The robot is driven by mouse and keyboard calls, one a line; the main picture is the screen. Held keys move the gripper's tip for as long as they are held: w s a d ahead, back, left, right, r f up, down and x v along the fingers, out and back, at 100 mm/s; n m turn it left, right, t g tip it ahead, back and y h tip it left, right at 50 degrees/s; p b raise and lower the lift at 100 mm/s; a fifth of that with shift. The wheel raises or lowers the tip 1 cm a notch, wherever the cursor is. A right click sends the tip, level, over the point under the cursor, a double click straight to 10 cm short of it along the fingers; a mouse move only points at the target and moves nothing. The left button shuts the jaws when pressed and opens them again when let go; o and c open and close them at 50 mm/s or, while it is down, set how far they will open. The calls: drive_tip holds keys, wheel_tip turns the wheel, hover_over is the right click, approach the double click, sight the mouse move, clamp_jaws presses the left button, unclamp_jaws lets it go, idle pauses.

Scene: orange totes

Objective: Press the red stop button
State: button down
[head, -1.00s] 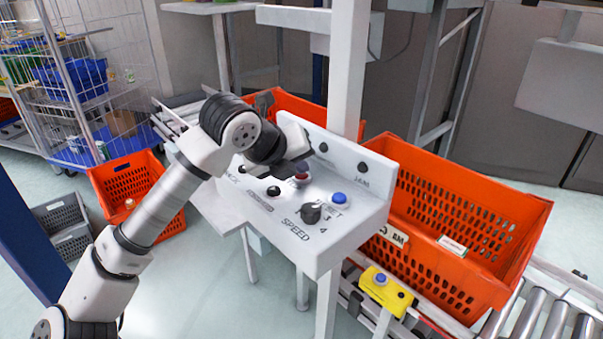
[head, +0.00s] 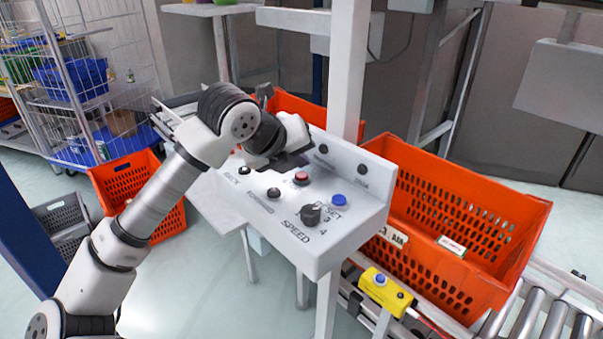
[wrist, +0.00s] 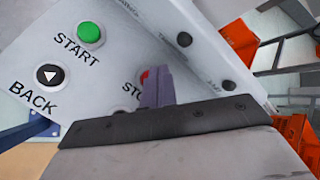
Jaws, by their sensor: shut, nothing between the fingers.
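The red stop button (head: 301,178) is on the sloped top of the white control panel (head: 345,240), in view just below my gripper (head: 300,162) in the head view. In the wrist view, a red sliver of the button (wrist: 145,76) shows beside the fingers of my gripper (wrist: 158,75), which hide the rest of it and part of its "STOP" label. My gripper is shut and empty. The fingertips appear close to the button; I cannot tell whether they touch it.
The panel also carries a green START button (wrist: 90,34), a BACK button (wrist: 50,75), a blue reset button (head: 339,199) and a black speed knob (head: 311,214). A white post (head: 347,70) rises behind the panel. An orange tote (head: 465,220) stands at the right.

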sight(299, 178)
drive_tip(key=shift+r+p, duration=1.15)
drive_tip(key=shift+r, duration=1.4)
